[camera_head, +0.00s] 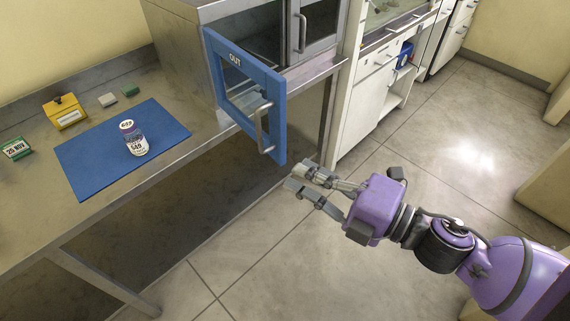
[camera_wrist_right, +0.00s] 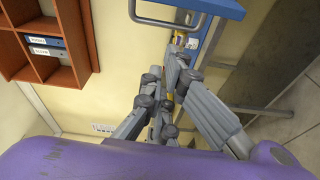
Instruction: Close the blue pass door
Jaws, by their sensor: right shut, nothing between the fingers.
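The blue pass door (camera_head: 278,118), marked OUT, stands open, swung out from the front of the metal cabinet. It has a blue frame, a window and a grey bar handle (camera_head: 262,128) on its outer face. My right gripper (camera_head: 297,178) is shut and empty, just right of and below the door's lower free corner, apart from it in the head view. In the right wrist view the shut fingers (camera_wrist_right: 177,58) lie below a grey bar handle (camera_wrist_right: 165,24) and a blue edge (camera_wrist_right: 226,8) at the top. My left gripper is not in view.
A labelled jar (camera_head: 134,139) stands on a blue mat (camera_head: 90,168) on the metal bench (camera_head: 190,152). A yellow box (camera_head: 65,112) and a date block (camera_head: 17,149) sit farther left. The floor around my right gripper is clear.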

